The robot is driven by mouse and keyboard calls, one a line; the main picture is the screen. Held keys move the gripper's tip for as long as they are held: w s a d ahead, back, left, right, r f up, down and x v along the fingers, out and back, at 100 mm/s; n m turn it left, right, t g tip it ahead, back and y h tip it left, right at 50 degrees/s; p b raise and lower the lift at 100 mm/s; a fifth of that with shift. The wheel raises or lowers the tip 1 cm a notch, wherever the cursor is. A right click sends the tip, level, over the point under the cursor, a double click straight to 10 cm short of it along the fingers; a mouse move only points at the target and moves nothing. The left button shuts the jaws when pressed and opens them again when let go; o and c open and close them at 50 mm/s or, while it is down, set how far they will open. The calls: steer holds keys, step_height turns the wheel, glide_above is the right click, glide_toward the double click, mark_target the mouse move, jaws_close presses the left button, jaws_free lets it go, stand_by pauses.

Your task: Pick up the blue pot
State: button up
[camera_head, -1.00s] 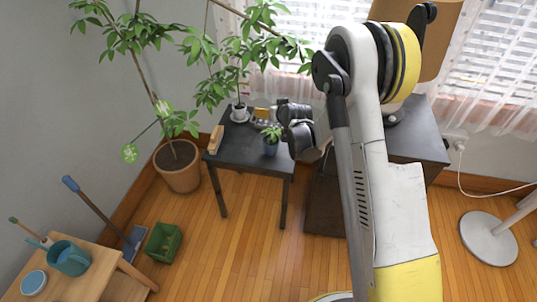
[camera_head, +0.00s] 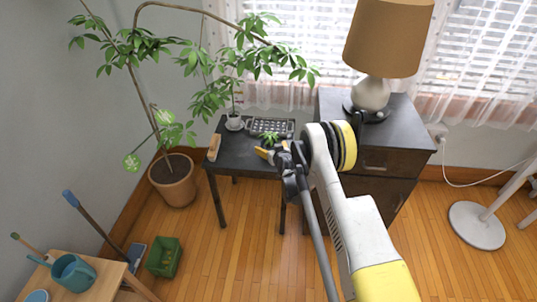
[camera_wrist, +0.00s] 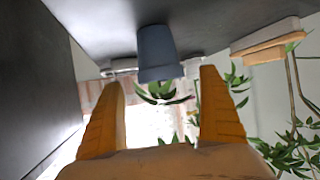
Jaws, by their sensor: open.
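The blue pot (camera_wrist: 158,52) with a small green plant stands on the dark table (camera_head: 236,160). In the wrist view, which looks upside down, it is between and just beyond my two orange fingers. My gripper (camera_wrist: 160,78) is open and empty, its fingers apart on either side of the pot's line. In the head view my gripper (camera_head: 271,148) is at the table's front edge, close to the plant (camera_head: 270,137). There it hides most of the pot. I see no contact with the pot.
A white potted plant (camera_head: 234,122), a wooden block (camera_head: 214,146) and a dark gridded tray (camera_head: 271,126) are also on the table. A dark cabinet (camera_head: 390,160) with a lamp stands right. A large terracotta pot (camera_head: 172,183) stands left. Open floor lies in front.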

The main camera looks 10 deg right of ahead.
mark_target(267, 144)
steer(key=b+x, duration=0.1)
steer(key=x, duration=0.3)
steer(key=shift+a+f+b, duration=0.1)
steer(key=shift+f+b, duration=0.15)
steer(key=shift+b, duration=0.15)
steer(key=shift+r, duration=0.1)
steer(key=c, duration=1.5)
steer(key=shift+r, duration=0.15)
